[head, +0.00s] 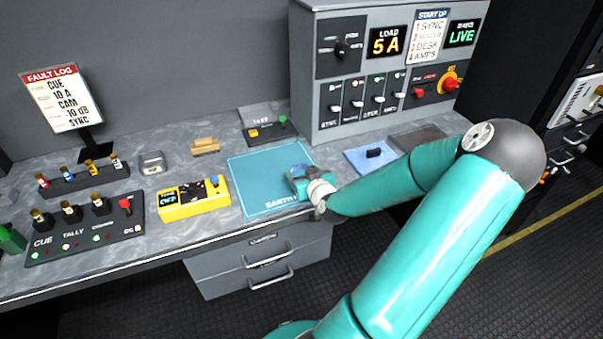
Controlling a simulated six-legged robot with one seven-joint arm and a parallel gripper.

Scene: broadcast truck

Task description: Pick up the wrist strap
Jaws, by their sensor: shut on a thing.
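My gripper (298,177) is at the right side of the teal earth mat (255,172), low over the desk, at the end of my teal arm. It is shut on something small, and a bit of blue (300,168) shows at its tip. I take this to be the wrist strap, mostly hidden by the gripper. I cannot tell whether it touches the mat or is held above it.
A yellow meter (193,198) stands left of the mat, with a black cue panel (85,230) further left. A blue cloth (362,160) with a black item (374,152) lies to the right. The switch cabinet (330,120) stands behind. The mat's left part is clear.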

